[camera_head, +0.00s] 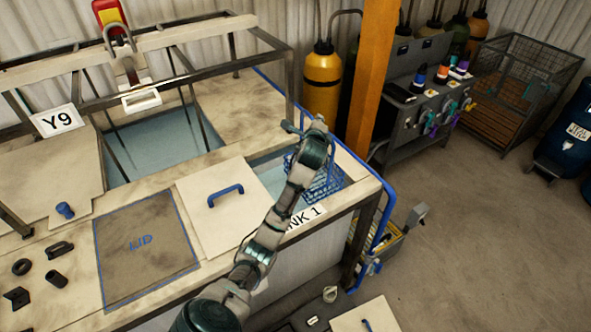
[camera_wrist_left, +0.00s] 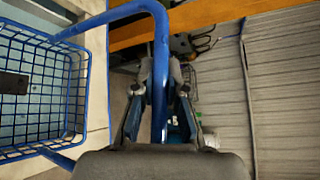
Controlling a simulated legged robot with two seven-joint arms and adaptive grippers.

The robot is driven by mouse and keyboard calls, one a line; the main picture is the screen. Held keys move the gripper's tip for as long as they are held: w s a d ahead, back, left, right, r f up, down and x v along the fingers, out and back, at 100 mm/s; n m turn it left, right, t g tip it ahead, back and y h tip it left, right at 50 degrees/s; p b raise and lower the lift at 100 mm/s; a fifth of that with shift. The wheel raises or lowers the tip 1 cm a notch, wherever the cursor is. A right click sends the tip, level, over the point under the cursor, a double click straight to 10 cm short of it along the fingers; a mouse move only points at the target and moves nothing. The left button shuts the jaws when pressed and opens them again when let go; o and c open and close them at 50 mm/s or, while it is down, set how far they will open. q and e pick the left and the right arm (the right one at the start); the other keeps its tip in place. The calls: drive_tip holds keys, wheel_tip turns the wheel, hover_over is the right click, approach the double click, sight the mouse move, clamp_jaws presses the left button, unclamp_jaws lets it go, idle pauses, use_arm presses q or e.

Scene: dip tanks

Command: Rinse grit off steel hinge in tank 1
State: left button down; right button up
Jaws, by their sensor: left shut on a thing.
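The blue wire basket (camera_head: 325,185) is at the opening of tank 1, whose label (camera_head: 308,216) is partly hidden by my left arm. In the left wrist view the basket (camera_wrist_left: 70,95) is at the left, with a dark flat piece (camera_wrist_left: 13,82) inside that may be the steel hinge. Its blue tube handle (camera_wrist_left: 160,60) curves over and runs down between my left fingers. My left gripper (camera_head: 308,127) is above the basket's far side and shut on this handle; it also shows in the wrist view (camera_wrist_left: 160,110). My right gripper is not in view.
A pale lid with a blue handle (camera_head: 225,195) lies left of the tank opening. A marked LID area (camera_head: 140,245) and small dark parts (camera_head: 60,248) are further left. An orange post (camera_head: 373,80) stands behind right. A larger tank (camera_head: 160,140) is at the back left.

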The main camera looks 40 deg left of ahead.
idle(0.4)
use_arm(q)
drive_tip(key=w+d, duration=0.1)
drive_tip(key=w, duration=0.5)
drive_tip(key=shift+d, duration=0.4)
drive_tip(key=shift+s, duration=0.15)
drive_tip(key=s+a, duration=0.3)
drive_tip(key=s, duration=0.8)
drive_tip(key=shift+s+a, duration=0.2)
drive_tip(key=shift+s, duration=0.05)
idle(0.7)
